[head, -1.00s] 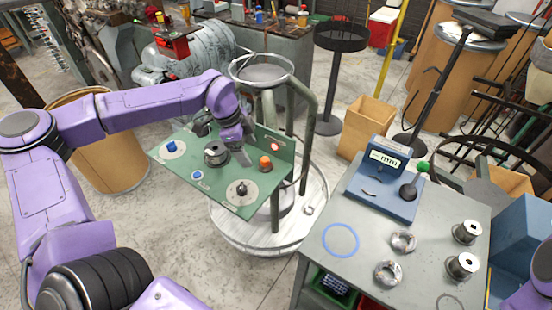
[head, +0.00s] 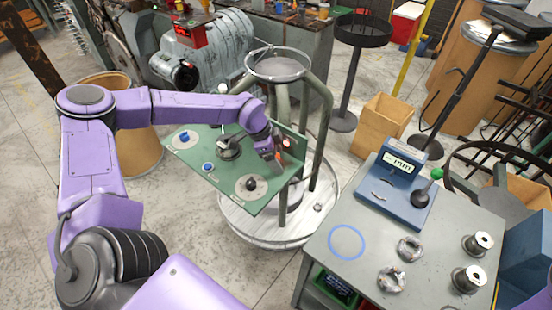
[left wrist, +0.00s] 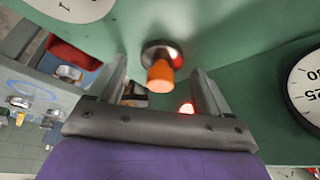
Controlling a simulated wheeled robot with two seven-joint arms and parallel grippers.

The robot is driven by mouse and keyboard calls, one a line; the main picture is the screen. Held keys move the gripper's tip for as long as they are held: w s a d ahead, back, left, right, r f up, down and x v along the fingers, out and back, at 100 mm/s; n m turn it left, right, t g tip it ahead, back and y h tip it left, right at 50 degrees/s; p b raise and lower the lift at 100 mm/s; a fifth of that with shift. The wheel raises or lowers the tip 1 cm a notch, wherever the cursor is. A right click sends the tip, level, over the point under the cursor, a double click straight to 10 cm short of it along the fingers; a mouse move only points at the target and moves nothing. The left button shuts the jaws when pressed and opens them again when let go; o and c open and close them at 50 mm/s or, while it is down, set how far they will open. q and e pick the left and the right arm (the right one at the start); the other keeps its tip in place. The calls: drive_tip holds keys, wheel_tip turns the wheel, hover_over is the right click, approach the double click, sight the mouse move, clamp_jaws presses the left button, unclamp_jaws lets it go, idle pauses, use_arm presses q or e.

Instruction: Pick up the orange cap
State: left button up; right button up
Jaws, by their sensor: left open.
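The orange cap (left wrist: 160,77) sits on a dark round base on the green panel. In the left wrist view it stands between the two open fingers of my left gripper (left wrist: 158,82), near their tips, with no finger seen to touch it. In the head view my left gripper (head: 274,152) is at the right end of the green panel (head: 215,183) and covers most of the cap; only a sliver of orange shows. My right gripper is out of view.
A grey table (head: 340,275) with a blue device (head: 393,195) is at the right.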

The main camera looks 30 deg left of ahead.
use_arm(q)
drive_tip(key=c, duration=1.1)
drive_tip(key=shift+c, duration=0.7)
drive_tip(key=shift+r, duration=0.1)
